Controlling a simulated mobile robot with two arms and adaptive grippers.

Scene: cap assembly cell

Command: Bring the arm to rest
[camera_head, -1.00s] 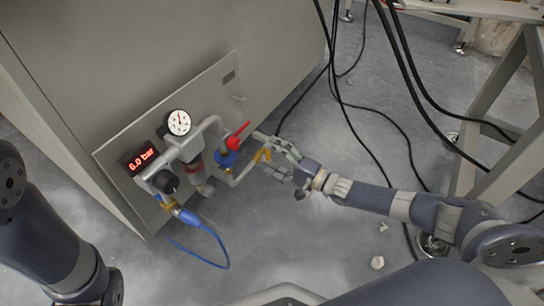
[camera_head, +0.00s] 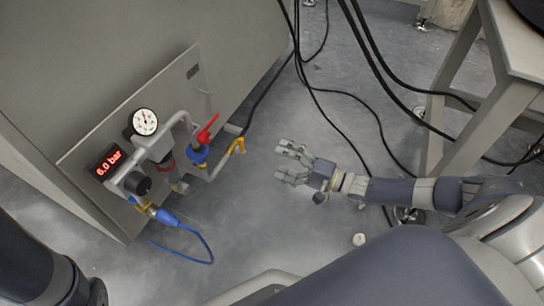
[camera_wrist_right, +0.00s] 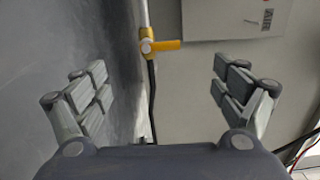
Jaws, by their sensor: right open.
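My right gripper (camera_head: 288,163) is open and empty in the head view. It is held over the floor, to the right of the pneumatic panel and apart from it. In the right wrist view its two fingers (camera_wrist_right: 163,98) stand wide apart with nothing between them. Beyond them a yellow fitting (camera_wrist_right: 163,46) shows on a pipe. The same yellow fitting (camera_head: 236,146) is at the pipe's end in the head view, left of the gripper. My left arm shows at the lower left edge of the head view; its gripper is out of view.
The grey cabinet's panel (camera_head: 75,160) carries a gauge (camera_head: 144,121), a red-lit "6.0 bar" display (camera_head: 108,163), a valve with a red handle (camera_head: 207,129) and a blue hose (camera_head: 199,238). A table frame (camera_head: 490,120) stands at the right.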

